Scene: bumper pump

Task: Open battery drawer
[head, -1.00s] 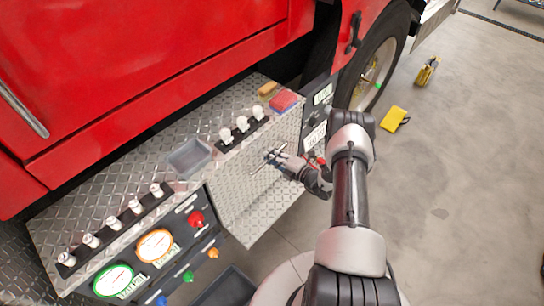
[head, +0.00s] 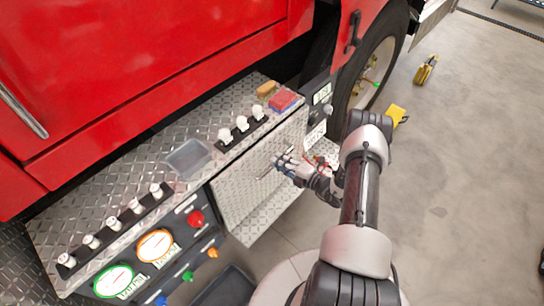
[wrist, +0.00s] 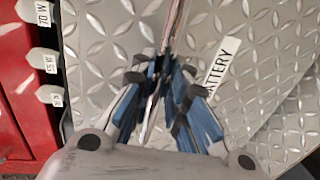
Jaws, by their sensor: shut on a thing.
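The battery drawer front (head: 240,205) is a diamond-plate panel on the truck's bumper. In the wrist view the BATTERY label (wrist: 222,66) is on the plate right of my fingers. The drawer's thin metal bar handle (head: 266,172) runs up between my fingers in the wrist view (wrist: 174,28). My gripper (head: 279,162) is shut on this handle, in front of the panel; it also shows in the wrist view (wrist: 163,70). The fingers hide part of the handle. I cannot clearly tell how far the drawer is out.
White switches (head: 242,123), a grey tray (head: 188,158) and red and tan blocks are on the bumper top. A gauge panel (head: 155,245) is at lower left. A wheel (head: 372,75) is behind. Yellow objects (head: 426,70) lie on the otherwise open floor at right.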

